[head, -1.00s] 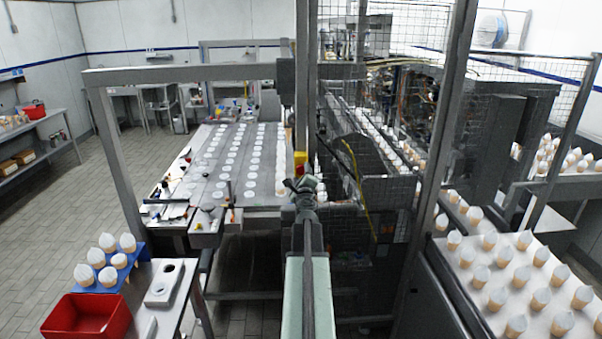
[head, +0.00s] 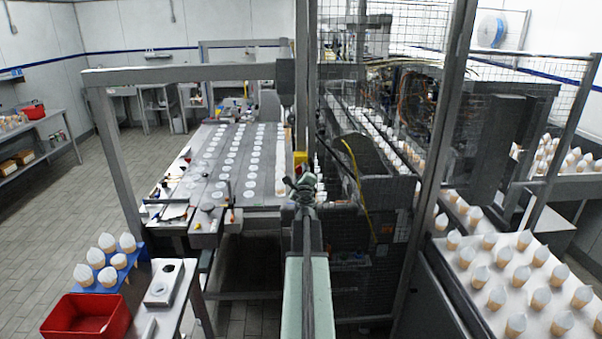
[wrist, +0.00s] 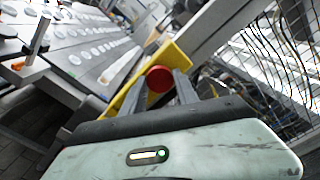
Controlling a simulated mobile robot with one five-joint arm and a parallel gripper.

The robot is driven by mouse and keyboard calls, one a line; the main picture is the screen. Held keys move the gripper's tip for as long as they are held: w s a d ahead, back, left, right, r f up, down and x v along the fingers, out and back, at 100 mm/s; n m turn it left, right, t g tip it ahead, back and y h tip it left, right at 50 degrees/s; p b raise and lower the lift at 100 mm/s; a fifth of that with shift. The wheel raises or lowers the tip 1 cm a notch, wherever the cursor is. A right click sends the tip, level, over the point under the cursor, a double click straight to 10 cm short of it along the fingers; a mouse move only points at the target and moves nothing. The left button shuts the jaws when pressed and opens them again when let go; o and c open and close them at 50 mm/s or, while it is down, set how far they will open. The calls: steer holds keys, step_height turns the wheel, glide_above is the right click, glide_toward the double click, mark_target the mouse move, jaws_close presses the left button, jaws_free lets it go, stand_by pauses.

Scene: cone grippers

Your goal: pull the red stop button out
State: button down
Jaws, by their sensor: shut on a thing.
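The red stop button (wrist: 159,79) shows in the wrist view as a round red cap in front of a yellow housing (wrist: 176,56). My gripper (wrist: 160,84) has one finger on each side of the button and is shut on it. In the head view my gripper (head: 303,186) is at the yellow housing (head: 300,159), at the end of my outstretched arm.
A grey post (head: 302,90) rises just behind the housing. The conveyor table (head: 222,172) with rows of white discs lies to its left, wire-mesh machine guarding (head: 375,60) to its right. A red bin (head: 88,318) and a tray of cones (head: 108,262) stand at the lower left.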

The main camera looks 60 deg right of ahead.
steer(key=shift+v, duration=0.85)
stand_by(0.7)
steer(key=shift+f, duration=0.1)
steer(key=c, duration=1.4)
jaws_free()
steer(key=o, duration=0.4)
steer(key=shift+a, duration=0.15)
steer(key=v, duration=0.7)
